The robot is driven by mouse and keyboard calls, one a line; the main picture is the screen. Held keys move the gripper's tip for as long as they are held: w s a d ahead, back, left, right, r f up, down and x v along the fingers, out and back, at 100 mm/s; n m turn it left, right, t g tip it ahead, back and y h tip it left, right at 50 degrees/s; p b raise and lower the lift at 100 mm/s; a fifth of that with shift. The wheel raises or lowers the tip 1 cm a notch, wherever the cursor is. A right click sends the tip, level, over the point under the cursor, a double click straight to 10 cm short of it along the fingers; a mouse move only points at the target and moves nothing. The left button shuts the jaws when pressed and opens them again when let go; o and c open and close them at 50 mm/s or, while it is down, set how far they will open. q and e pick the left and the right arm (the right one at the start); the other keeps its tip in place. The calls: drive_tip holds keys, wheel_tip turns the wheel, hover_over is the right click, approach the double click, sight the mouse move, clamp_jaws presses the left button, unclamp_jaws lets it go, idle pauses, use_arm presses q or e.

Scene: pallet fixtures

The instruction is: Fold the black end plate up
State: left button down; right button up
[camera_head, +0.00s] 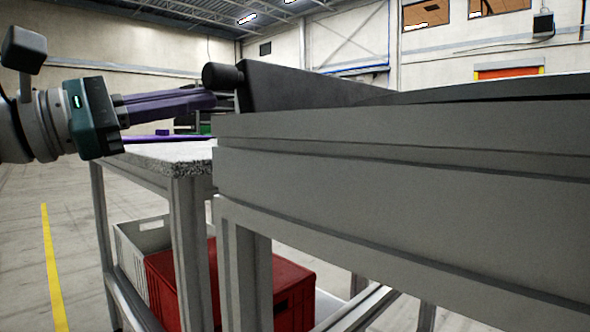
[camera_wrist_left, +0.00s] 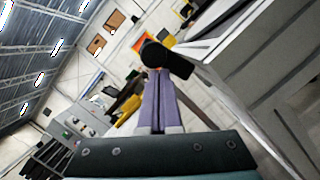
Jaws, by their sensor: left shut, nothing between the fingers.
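The black end plate (camera_head: 290,88) stands up at a slant above the left end of the grey fixture (camera_head: 400,170); its exact angle is hard to tell. A black round knob (camera_head: 222,76) sticks out at its upper left corner, and a black cylinder end (camera_wrist_left: 153,53) shows in the left wrist view. My left gripper (camera_head: 212,99) has its purple fingers shut and empty, with the tips just below and left of the knob. In the left wrist view the shut fingers (camera_wrist_left: 158,75) point at the knob. I cannot tell whether they touch. My right gripper is not in view.
A speckled-top table (camera_head: 170,150) stands left of the fixture, with a purple item (camera_head: 150,139) on it. A red crate (camera_head: 295,290) and a light grey crate (camera_head: 140,240) sit on the shelf below. Open floor with a yellow line (camera_head: 52,270) lies at left.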

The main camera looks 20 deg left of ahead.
use_arm(q)
drive_tip(key=shift+s+d+r+m+g+b, duration=0.1)
drive_tip(key=shift+d+m+g+b, duration=0.1)
drive_tip(key=shift+m+b, duration=0.3)
drive_tip(key=shift+d+r+m+g+b, duration=0.1)
drive_tip(key=shift+d+m+g+b, duration=0.1)
drive_tip(key=shift+m, duration=0.5)
